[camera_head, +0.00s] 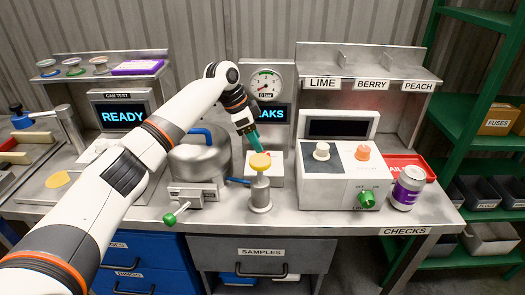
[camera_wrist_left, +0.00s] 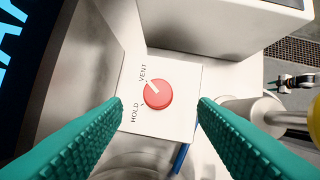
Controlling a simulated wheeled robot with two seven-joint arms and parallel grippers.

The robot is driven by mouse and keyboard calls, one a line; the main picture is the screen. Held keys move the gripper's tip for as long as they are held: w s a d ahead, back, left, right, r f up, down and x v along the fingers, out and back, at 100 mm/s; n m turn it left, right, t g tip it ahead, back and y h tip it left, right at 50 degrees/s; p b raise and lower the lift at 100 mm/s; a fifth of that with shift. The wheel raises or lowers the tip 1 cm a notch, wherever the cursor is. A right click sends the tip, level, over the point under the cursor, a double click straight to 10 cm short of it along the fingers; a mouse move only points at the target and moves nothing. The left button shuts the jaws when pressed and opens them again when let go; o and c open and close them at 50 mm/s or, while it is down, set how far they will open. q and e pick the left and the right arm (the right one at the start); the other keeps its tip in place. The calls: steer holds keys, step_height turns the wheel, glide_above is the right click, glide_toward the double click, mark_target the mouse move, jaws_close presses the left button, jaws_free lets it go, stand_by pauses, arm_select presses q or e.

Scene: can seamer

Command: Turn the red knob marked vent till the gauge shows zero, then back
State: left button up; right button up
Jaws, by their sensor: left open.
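The red knob (camera_wrist_left: 158,93) is round and sits on a white plate (camera_wrist_left: 183,73) with the words VENT and HOLD beside it. Its white pointer mark is turned towards VENT. My left gripper (camera_wrist_left: 159,104) is open, with one green finger on each side of the knob and visible gaps between. In the head view the left gripper (camera_head: 254,143) points down over the small white box (camera_head: 277,170), and I cannot make out the knob there. The round gauge (camera_head: 265,86) stands behind, with "0 bar" on its face; its needle is too small to read surely.
A metal pot (camera_head: 200,160) stands left of the gripper, and a yellow-topped post (camera_head: 260,192) stands just in front. A white machine (camera_head: 338,178) with several knobs and a purple can (camera_head: 408,187) are to the right.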

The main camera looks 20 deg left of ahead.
mark_target(265, 152)
arm_select(q)
steer(key=x, duration=0.5)
steer(key=shift+w+d+f, duration=0.1)
steer(key=shift+w+f, duration=0.05)
steer(key=shift+f, duration=0.2)
arm_select(e)
steer(key=shift+w+r, duration=0.2)
steer(key=shift+w, duration=0.5)
